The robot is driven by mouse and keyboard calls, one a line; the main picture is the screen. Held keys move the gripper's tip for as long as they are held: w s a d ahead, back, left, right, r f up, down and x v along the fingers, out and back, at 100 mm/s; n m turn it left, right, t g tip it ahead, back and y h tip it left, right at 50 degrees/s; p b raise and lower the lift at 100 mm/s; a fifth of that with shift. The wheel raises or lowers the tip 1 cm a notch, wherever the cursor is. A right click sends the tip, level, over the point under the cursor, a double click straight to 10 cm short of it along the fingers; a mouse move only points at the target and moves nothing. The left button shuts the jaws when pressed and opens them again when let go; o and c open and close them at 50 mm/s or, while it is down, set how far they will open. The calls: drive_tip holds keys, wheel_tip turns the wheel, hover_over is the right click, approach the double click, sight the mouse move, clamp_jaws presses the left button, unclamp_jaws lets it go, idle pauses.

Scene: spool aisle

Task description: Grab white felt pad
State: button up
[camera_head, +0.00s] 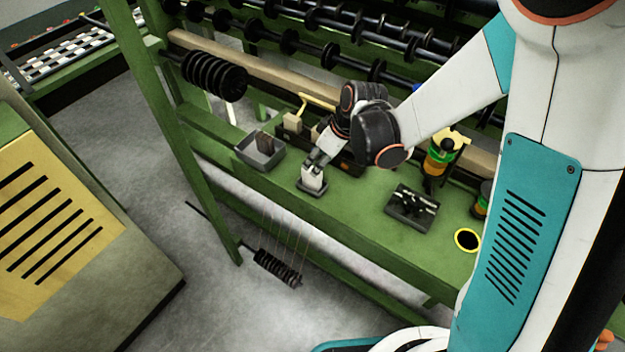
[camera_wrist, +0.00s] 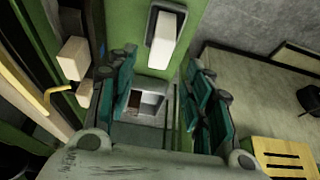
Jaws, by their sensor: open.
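The white felt pad (camera_head: 313,178) is a small pale block upright in a small dark tray (camera_head: 312,190) on the green bench. In the wrist view the pad (camera_wrist: 162,44) shows beyond my fingertips, in its dark tray (camera_wrist: 180,22). My gripper (camera_head: 318,162) is just above the pad in the head view and partly covers its top. In the wrist view my gripper (camera_wrist: 160,70) has its two teal fingers spread apart with nothing held between them. I cannot tell whether a finger touches the pad.
A grey open bin (camera_head: 260,152) with a dark piece stands left of the pad; it shows between my fingers in the wrist view (camera_wrist: 152,104). A dark tray of small parts (camera_head: 411,206) and a yellow-rimmed hole (camera_head: 467,240) are to the right. Spool rails (camera_head: 330,50) run behind.

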sight(312, 178)
drive_tip(key=b+x, duration=0.3)
drive_tip(key=x, duration=0.4)
drive_tip(key=shift+f, duration=0.35)
drive_tip(key=shift+r, duration=0.1)
drive_tip(key=c, duration=1.1)
